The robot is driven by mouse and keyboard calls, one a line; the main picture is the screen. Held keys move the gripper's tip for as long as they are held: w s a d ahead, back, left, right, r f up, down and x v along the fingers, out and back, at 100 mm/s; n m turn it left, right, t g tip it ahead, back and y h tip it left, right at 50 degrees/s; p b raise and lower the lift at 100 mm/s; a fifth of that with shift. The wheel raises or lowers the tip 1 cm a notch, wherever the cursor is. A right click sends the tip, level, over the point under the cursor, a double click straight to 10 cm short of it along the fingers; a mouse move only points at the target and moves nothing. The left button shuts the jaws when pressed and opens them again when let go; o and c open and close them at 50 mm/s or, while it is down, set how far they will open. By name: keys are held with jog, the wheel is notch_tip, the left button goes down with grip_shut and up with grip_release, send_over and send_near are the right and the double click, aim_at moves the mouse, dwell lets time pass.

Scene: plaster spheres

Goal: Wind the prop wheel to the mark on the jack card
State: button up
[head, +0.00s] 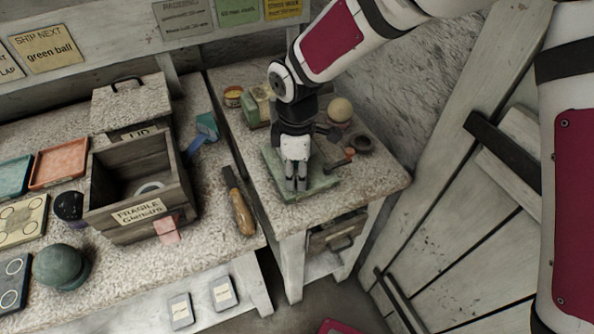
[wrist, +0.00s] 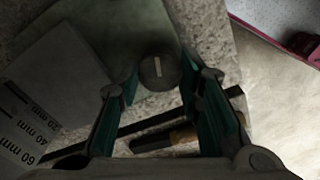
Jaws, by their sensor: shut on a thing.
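My gripper (head: 296,184) points down over a green plate (head: 318,186) on the right-hand bench. In the wrist view its green-padded fingers (wrist: 158,84) stand either side of a dark round wheel (wrist: 158,72) with a pale line on its face, and are shut on it. The line runs roughly up and down in that view. A card (wrist: 22,128) with black marks reading 20, 40 and 60 mm lies at the left of the wrist view. Which mark the jack stands at cannot be told. In the head view the wheel is hidden by my gripper.
A pale ball (head: 340,109) and a small dark bowl (head: 361,144) are on the bench near my gripper. A wooden box (head: 140,219) and a wooden-handled tool (head: 240,207) lie on the left bench.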

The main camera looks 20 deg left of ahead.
jog(key=m, duration=0.4)
jog(key=shift+m, duration=0.4)
jog(key=m, duration=0.4)
jog(key=m+p, duration=0.1)
jog(key=m, duration=0.4)
jog(key=shift+p, duration=0.35)
jog(key=shift+m+p, duration=0.7)
jog(key=shift+m, duration=1.1)
jog(key=o, duration=1.2)
jog(key=shift+w, duration=0.1)
jog(key=shift+c, duration=0.2)
